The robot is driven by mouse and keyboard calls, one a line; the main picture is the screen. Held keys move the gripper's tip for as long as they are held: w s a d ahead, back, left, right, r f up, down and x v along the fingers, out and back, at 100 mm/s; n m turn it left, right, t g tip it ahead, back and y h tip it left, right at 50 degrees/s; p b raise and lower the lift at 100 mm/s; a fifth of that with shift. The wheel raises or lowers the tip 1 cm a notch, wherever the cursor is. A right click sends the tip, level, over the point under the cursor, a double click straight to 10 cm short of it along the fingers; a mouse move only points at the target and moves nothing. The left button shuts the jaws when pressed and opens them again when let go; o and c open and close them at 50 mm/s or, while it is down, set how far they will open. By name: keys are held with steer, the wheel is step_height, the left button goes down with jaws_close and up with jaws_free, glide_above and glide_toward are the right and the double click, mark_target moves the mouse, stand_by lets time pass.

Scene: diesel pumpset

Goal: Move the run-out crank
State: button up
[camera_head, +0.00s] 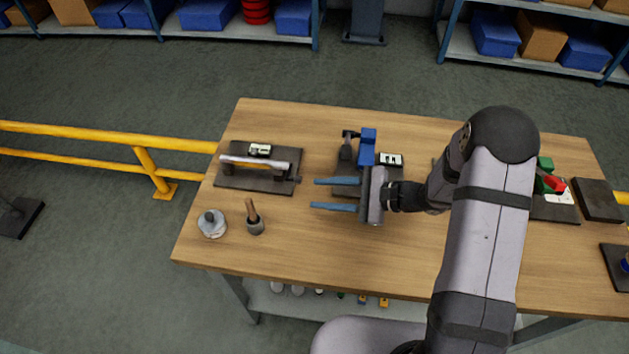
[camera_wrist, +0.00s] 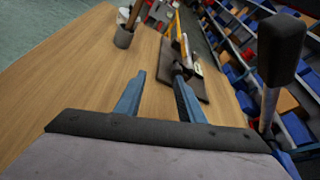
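The run-out fixture is a dark plate (camera_head: 230,182) at the table's left, carrying a light horizontal shaft (camera_head: 255,163) on two dark supports and a small white gauge (camera_head: 260,150). A small dark part at the shaft's right end looks like the crank (camera_head: 298,179). My gripper (camera_head: 313,193) is open and empty, its blue fingers pointing left, a little right of the fixture and apart from it.
A blue device (camera_head: 367,147) with a black-handled lever stands just behind my gripper; the handle (camera_wrist: 282,50) looms at right in the wrist view. A cup with a wooden-handled tool (camera_head: 254,222) and a round metal part (camera_head: 211,225) stand front left. The front middle is clear.

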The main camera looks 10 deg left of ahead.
mark_target(298, 179)
steer(key=shift+a+f+t, duration=0.4)
steer(key=shift+f, duration=0.05)
steer(key=shift+w+r+t, duration=0.2)
steer(key=shift+w+t, duration=0.05)
steer(key=shift+t, duration=0.15)
steer(key=shift+w+d+r+n+t, duration=0.2)
steer(key=shift+w+r+n+t, duration=0.3)
steer(key=shift+n, duration=0.6)
steer(key=shift+w+r+n+y, duration=0.15)
steer(key=shift+n+y, duration=0.15)
steer(key=shift+n, duration=0.7)
steer(key=shift+a+p, duration=0.15)
steer(key=shift+p, duration=0.15)
steer(key=p+x, duration=0.2)
steer(key=x, duration=0.3)
steer(key=shift+w+a, duration=0.1)
steer(key=shift+a, duration=0.25)
steer(key=shift+w+a+f+p, duration=0.25)
steer(key=shift+a+f+p, duration=0.05)
steer(key=shift+a, duration=0.35)
